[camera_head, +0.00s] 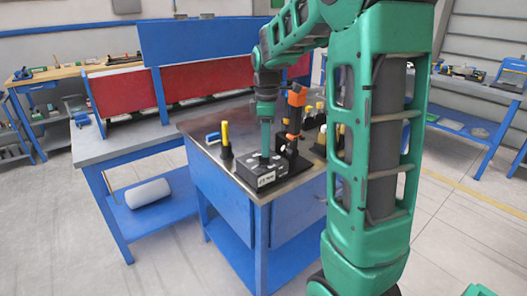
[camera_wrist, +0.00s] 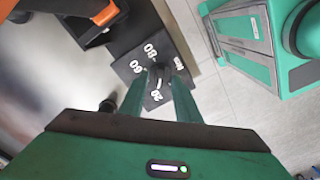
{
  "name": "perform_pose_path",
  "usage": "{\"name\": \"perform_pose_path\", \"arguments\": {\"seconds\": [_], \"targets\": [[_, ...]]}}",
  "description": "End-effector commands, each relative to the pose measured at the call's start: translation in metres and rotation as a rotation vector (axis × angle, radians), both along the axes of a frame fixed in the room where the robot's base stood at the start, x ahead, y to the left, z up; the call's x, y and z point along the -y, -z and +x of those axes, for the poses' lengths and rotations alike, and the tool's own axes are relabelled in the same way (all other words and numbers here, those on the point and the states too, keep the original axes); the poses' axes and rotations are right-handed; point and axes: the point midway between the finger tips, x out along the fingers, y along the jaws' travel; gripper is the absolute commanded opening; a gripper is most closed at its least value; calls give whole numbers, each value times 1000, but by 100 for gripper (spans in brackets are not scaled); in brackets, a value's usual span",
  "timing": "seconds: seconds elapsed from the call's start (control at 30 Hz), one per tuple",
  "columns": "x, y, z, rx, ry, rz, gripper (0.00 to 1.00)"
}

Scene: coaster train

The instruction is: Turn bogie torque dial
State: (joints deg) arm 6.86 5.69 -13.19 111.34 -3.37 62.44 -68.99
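The torque dial is a dark knob (camera_wrist: 158,76) on a black dial box with white numbers such as 20, 60 and 80 around it in the wrist view. The dial box (camera_head: 267,178), with a white label on its front, sits at the near corner of the metal-topped workbench in the head view. My gripper (camera_wrist: 160,74) points down at the box, with its two green fingers apart, one on each side of the knob. It also shows over the box in the head view (camera_head: 265,150). I cannot tell whether the fingers touch the knob, and they partly cover the numbers.
An orange and black device (camera_head: 294,115) stands close behind and right of the dial box; its orange part (camera_wrist: 104,14) shows at the wrist view's upper left. A yellow-handled tool (camera_head: 225,138) stands left. My arm hides the bench's right part. Floor lies beyond the near edge.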

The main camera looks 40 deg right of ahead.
Motion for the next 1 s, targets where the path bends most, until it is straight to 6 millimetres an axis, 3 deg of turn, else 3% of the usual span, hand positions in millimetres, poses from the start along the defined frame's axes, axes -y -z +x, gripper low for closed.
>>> {"name": "perform_pose_path", "arguments": {"seconds": [0.2,0.53,0.57,0.67,0.7,1.0], "targets": [[0,20,0,-1,1,1,30],[0,23,0,1,1,-1,30],[0,23,0,1,1,-1,27],[0,23,0,1,1,-1,3],[0,23,0,1,1,-1,0],[0,23,0,2,17,0,0]]}}
